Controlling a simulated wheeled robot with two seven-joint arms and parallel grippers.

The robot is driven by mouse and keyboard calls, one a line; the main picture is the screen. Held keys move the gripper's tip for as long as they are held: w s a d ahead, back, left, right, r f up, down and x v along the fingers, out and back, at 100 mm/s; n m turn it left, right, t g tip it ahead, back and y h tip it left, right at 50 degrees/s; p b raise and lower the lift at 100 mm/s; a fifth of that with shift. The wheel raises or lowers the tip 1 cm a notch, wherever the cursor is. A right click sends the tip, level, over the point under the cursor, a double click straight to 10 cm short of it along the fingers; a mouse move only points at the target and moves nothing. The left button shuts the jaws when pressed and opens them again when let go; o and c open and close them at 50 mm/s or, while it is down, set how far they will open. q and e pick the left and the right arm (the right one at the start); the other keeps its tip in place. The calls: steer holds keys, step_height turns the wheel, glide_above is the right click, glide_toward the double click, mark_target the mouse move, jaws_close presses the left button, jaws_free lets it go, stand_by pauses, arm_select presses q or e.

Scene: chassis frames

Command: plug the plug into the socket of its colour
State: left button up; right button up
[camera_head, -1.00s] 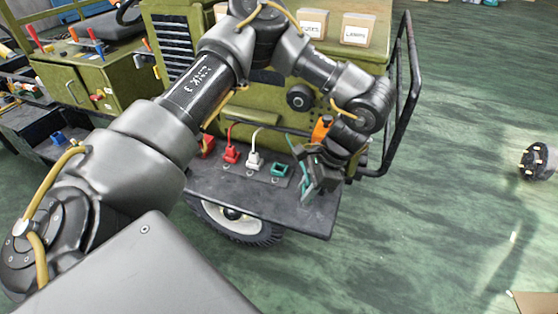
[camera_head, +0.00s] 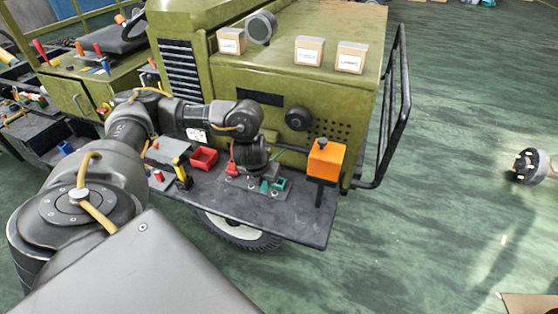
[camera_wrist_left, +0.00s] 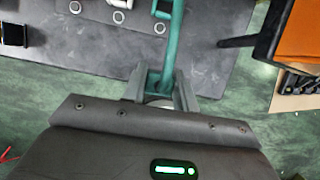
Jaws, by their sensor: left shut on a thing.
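The teal-green plug (camera_wrist_left: 155,82) is between the fingers of my left gripper (camera_wrist_left: 160,92), which is shut on it; its green lead runs up the wrist view. In the head view the left gripper (camera_head: 264,176) is low over the socket row, with green (camera_head: 265,186) showing at its tip. The green socket (camera_head: 279,183) is just right of the gripper; part of it shows at the top of the wrist view (camera_wrist_left: 162,10). The red plug (camera_head: 232,169) stands left of the gripper. The white socket (camera_wrist_left: 121,4) shows partly in the wrist view; the arm hides it in the head view. My right gripper is not seen.
The dark shelf (camera_head: 290,225) carries the row. An orange box (camera_head: 326,160) on a post stands to the right. A red bin (camera_head: 204,158) and small tools lie to the left. The green vehicle body (camera_head: 270,95) rises behind. Bare shelf lies in front of the row.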

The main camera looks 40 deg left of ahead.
arm_select(q)
steer(key=shift+a, duration=0.15)
steer(key=w+a+f+b, duration=0.1)
steer(key=w+f+b, duration=0.2)
steer(key=w+b, duration=0.1)
steer(key=w+a+f+b, duration=0.2)
steer(key=w+f+b, duration=0.1)
steer(key=b, duration=0.4)
steer(key=w+a+f+b, duration=0.1)
steer(key=w+f+b, duration=0.2)
steer(key=w+b, duration=0.2)
steer(key=shift+w+a+f, duration=0.15)
steer(key=shift+a, duration=0.15)
steer(key=shift+w, duration=0.2)
